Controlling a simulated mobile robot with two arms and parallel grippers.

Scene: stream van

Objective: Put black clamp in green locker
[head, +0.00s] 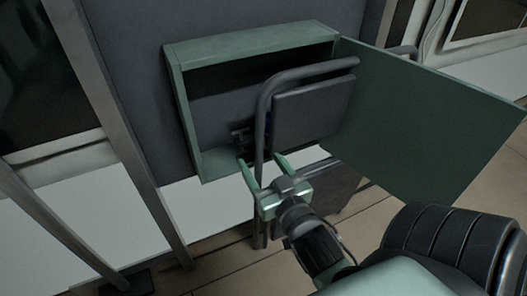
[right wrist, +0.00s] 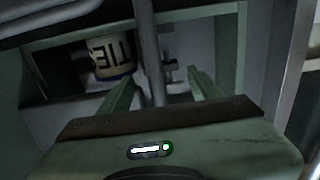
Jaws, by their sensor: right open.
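The green locker (head: 185,118) is mounted on the grey wall, with its door (head: 425,120) swung wide open to the right. A small dark shape that looks like the black clamp (head: 240,135) is at the locker's lower part; it also shows in the right wrist view (right wrist: 171,70), partly hidden in shadow. My right gripper (head: 261,160) is open and empty, just below and in front of the locker. In the right wrist view its fingers (right wrist: 160,86) stand either side of a metal tube, apart from the clamp. My left gripper is not in view.
A chair with a bent metal tube frame (head: 262,110) and dark backrest (head: 312,110) stands in front of the locker, close to my right gripper. A white cup with dark letters (right wrist: 112,57) shows in the right wrist view. Tiled floor (head: 235,272) lies below.

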